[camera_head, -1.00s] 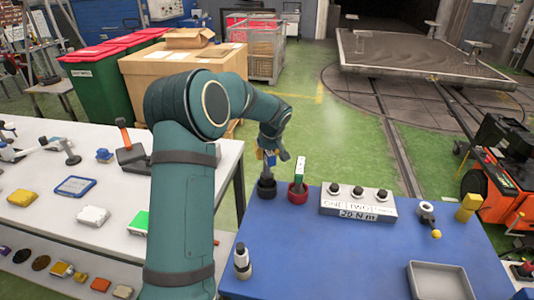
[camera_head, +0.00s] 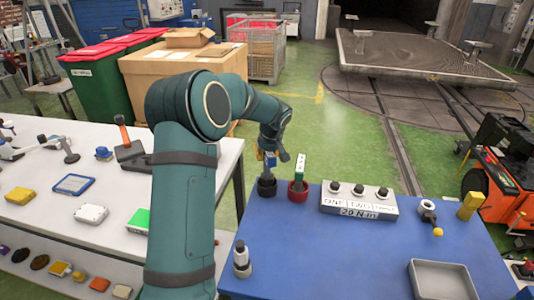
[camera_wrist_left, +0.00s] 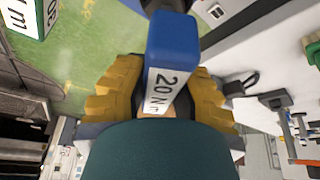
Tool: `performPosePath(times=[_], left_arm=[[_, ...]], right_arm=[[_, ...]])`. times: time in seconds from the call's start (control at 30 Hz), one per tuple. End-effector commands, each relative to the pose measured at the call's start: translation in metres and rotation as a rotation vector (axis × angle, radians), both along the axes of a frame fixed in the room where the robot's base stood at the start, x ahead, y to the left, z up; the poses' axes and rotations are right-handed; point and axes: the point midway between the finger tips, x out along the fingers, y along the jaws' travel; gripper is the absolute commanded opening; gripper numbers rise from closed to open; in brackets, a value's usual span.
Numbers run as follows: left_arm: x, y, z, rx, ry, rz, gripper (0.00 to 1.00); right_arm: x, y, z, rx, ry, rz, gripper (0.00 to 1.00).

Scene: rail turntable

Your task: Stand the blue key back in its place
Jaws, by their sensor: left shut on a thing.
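The blue key (camera_head: 269,160) is upright in my left gripper (camera_head: 270,150), at the far left corner of the blue table. A black round holder (camera_head: 266,189) is directly below the key. The key's lower end meets the holder's opening in the head view; I cannot tell how deep it sits. My right gripper is not in view.
A red holder (camera_head: 298,195) with a green-and-white key (camera_head: 300,170) stands close to the right of the black one. A box with black knobs (camera_head: 358,204) is farther right. A grey tray (camera_head: 440,282) lies at the front right. The blue table's middle (camera_head: 320,255) is clear.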

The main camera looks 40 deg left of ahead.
Motion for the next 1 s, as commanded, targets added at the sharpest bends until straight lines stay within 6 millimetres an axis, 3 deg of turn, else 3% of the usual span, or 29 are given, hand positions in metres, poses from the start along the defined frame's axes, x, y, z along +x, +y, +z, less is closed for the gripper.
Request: performPosePath(times=[1.0], left_arm=[[0.000, 0.000, -0.023, 0.001, -0.001, 0.000, 0.00]], right_arm=[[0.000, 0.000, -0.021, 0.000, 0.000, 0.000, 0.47]])
